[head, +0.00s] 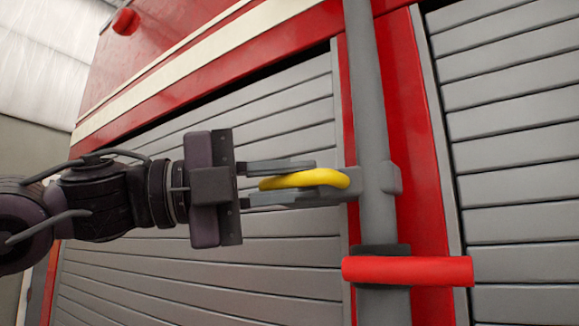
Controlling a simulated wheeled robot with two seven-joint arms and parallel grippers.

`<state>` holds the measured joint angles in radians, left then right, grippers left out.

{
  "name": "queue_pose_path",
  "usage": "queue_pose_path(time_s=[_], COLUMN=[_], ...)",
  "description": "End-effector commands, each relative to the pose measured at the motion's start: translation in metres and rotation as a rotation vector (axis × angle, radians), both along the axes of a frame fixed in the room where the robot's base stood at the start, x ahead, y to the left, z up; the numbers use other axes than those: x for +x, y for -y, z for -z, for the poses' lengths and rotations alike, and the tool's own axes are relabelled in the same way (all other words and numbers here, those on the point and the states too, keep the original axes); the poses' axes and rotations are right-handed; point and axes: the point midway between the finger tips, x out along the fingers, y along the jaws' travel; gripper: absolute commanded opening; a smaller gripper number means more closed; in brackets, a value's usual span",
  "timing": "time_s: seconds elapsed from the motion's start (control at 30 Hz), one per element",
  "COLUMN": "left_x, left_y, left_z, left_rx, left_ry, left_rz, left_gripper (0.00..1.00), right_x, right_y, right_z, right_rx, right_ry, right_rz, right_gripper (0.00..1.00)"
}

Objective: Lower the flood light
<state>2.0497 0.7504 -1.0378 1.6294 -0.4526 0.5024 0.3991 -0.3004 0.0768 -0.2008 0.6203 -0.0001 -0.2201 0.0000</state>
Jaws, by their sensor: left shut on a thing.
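A grey upright pole (371,120) stands in front of the red vehicle side, right of the picture's middle. A grey bracket (391,178) sits on it, with a yellow handle (325,178) reaching out to the left. My left gripper (312,181) comes in from the left and is shut on the yellow handle, one finger above and one below it. A red horizontal bar (408,270) crosses the pole lower down, on a dark clamp. The flood light itself is not in view. My right gripper is not in view.
Grey slatted shutters (290,125) lie behind my arm, and more grey shutters (510,140) fill the right side. A red round fitting (125,21) sits at the upper left. Free space is left of the pole, below my arm.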

Motion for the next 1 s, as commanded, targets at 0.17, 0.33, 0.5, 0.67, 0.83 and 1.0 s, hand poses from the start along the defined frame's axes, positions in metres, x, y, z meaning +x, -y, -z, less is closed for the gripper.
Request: queue_pose_path(time_s=[0.17, 0.33, 0.5, 0.67, 0.83, 1.0], left_x=[0.000, 0.000, 0.001, 0.001, 0.000, 0.000], left_y=[0.001, 0.001, 0.002, 0.003, 0.002, 0.001], left_z=[0.024, 0.028, 0.030, 0.031, 0.029, 0.027], left_rx=[0.004, 0.006, 0.011, 0.013, 0.009, 0.005], left_ry=[-0.002, -0.003, -0.006, -0.007, -0.005, -0.003], left_rz=[0.003, 0.002, 0.003, 0.004, 0.003, 0.002], left_gripper=[0.00, 0.00, 0.00, 0.21, 0.36, 0.36], right_x=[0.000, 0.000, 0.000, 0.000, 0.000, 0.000], right_y=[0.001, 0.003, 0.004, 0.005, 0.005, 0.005], right_z=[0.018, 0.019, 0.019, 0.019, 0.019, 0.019], right_rx=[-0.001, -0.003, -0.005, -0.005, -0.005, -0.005], right_ry=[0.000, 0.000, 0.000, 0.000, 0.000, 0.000], right_rz=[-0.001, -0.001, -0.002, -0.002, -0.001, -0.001], right_gripper=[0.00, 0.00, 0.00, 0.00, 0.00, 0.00])
